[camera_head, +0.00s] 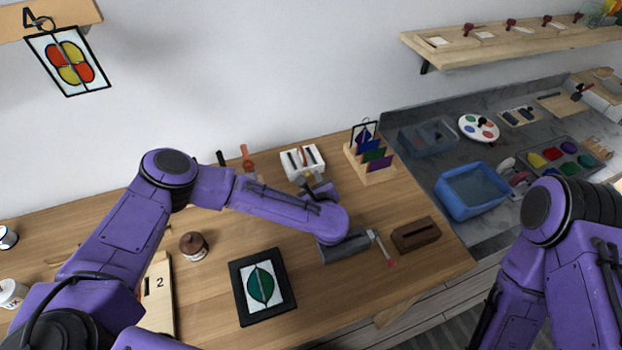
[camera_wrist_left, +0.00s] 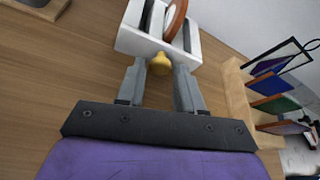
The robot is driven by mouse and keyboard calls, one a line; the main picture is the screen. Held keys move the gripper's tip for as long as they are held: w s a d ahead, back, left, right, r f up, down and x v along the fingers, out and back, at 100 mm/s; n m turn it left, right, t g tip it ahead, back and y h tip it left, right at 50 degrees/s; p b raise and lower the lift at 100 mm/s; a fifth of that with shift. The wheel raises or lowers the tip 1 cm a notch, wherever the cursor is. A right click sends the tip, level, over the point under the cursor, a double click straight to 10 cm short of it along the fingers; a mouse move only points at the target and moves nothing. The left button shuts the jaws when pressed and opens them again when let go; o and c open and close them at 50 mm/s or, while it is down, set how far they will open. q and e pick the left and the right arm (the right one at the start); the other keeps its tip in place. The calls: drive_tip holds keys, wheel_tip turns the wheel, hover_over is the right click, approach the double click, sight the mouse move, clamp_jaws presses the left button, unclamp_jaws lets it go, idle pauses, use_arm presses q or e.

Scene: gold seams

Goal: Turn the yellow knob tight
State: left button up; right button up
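The yellow knob (camera_wrist_left: 160,64) sticks out from the near side of a white clamp block (camera_wrist_left: 131,40). A brown-orange round piece (camera_wrist_left: 176,20) stands in the block's slot. In the head view the white block (camera_head: 290,163) stands toward the back of the wooden table, with my left gripper (camera_head: 307,180) at its front. The knob is hard to make out there. My right arm is at the right, its gripper out of frame.
A wooden rack (camera_head: 378,177) of coloured panes stands just right of the block. A framed leaf panel (camera_head: 263,287), a grey block (camera_head: 345,248), and a brown slotted block (camera_head: 416,235) lie nearer the front. A blue bin (camera_head: 472,192) stands on the grey counter.

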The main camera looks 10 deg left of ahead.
use_arm(q)
clamp_jaws()
drive_tip(key=shift+a, duration=0.25)
drive_tip(key=shift+d, duration=0.25)
drive_tip(key=shift+d+f+m+g+y+b, duration=0.15)
drive_tip(key=shift+m+g+y+b, duration=0.35)
drive_tip(key=shift+m+b, duration=0.55)
drive_tip(key=shift+d+m+g+y+b, duration=0.1)
drive_tip(key=shift+m+g+y+b, duration=0.4)
drive_tip(key=shift+m+y+b, duration=0.7)
drive_tip(key=shift+h, duration=0.3)
unclamp_jaws()
